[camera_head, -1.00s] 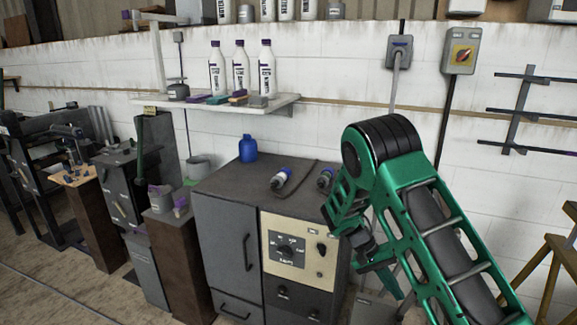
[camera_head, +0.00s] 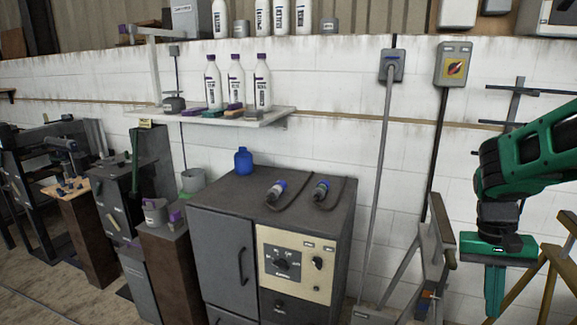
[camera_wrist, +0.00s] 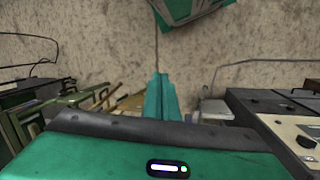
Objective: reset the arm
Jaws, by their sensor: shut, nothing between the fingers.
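My green arm is at the right side of the head view, bent at a dark joint with the hand hanging down. My gripper (camera_head: 495,292) points downward, with its fingers together and nothing between them. It hangs in front of the white wall, to the right of the grey cabinet (camera_head: 222,262), apart from it. In the wrist view my gripper (camera_wrist: 160,95) shows as a narrow green shape above the green hand body, over the floor.
The cabinet's control panel (camera_head: 297,264) faces forward. Two blue-capped tools (camera_head: 277,190) and a blue bottle (camera_head: 243,161) stand or lie on its top. A yellow trestle (camera_head: 545,285) is close behind my gripper. A wall shelf (camera_head: 215,117) holds white bottles.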

